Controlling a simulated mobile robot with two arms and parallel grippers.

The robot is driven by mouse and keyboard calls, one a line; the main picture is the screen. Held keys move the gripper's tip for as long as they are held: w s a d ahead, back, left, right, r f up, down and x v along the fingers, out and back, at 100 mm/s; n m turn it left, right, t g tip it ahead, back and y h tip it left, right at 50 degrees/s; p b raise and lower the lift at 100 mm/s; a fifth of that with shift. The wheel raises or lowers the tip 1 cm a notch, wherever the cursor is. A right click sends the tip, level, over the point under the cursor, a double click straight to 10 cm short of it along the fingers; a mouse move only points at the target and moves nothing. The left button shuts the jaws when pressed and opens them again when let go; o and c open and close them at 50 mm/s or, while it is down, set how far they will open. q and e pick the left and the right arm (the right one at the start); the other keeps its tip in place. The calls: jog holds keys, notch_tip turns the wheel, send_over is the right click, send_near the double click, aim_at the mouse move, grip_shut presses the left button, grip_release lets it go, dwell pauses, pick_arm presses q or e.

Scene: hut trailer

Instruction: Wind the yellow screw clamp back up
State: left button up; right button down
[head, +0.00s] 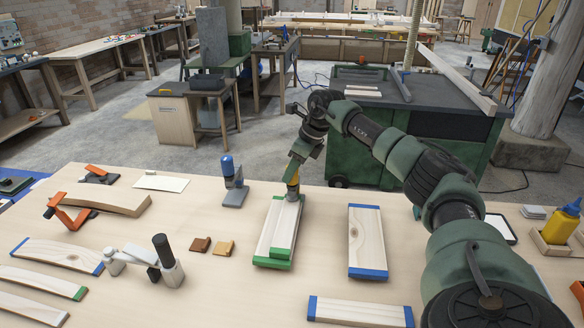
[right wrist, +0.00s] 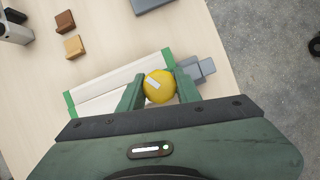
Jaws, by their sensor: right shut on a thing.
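The yellow screw clamp stands at the far end of a pair of pale boards with green ends (head: 268,240). In the right wrist view its round yellow knob (right wrist: 160,87) sits between my fingers, and its grey body (right wrist: 203,69) juts out past the boards' edge. In the head view my right gripper (head: 293,178) comes down over the clamp from above and hides most of it. My right gripper is shut on the yellow knob, one finger on each side. The gap between the clamp's screw foot and the boards is hidden. My left gripper is not in view.
A blue-topped grey clamp (head: 234,182) stands just left of the boards. A blue-ended board (head: 366,242) lies right. A yellow bottle (head: 562,222) stands at the far right.

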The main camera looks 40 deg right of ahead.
jog(key=n+g+y, duration=0.1)
jog(key=n, duration=0.2)
jog(key=shift+r+n+p, duration=0.1)
jog(key=shift+n+p, duration=0.2)
jog(key=shift+p, duration=0.05)
jog(key=shift+n+g+y, duration=0.5)
jog(key=shift+n+g, duration=0.1)
jog(key=shift+n, duration=1.2)
jog(key=c, duration=1)
grip_release()
jog(key=b+v, duration=0.1)
jog(key=v, duration=0.6)
jog(key=shift+d+r, duration=0.15)
jog(key=shift+r, duration=0.15)
jog(key=shift+f, duration=0.1)
